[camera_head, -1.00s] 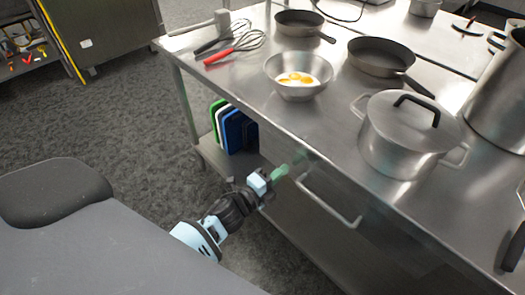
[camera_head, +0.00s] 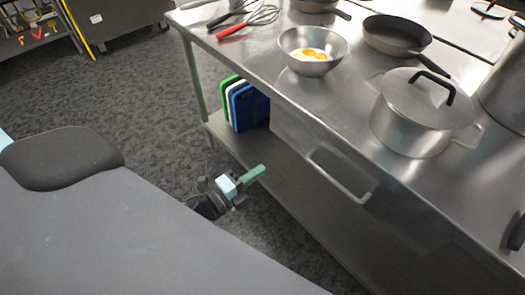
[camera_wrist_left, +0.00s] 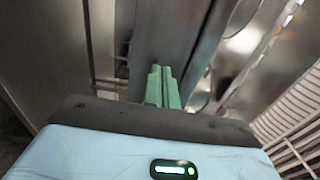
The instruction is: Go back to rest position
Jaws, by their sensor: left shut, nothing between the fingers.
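My left gripper (camera_head: 254,174) is in the head view, below and in front of the steel table, beside the lower shelf. Its green fingers are shut with nothing between them. In the left wrist view the shut green fingers (camera_wrist_left: 162,88) point away from the light-blue wrist body, with blurred metal surfaces beyond. The fingers look apart from the table. My right gripper is in neither view.
The steel table (camera_head: 300,95) has a drawer with a handle (camera_head: 340,176). A bowl with yolks (camera_head: 312,50), a lidded pot (camera_head: 420,112), a pan (camera_head: 392,36) and whisks stand on it. Cutting boards (camera_head: 244,103) stand on the lower shelf (camera_head: 255,153). Grey floor lies left.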

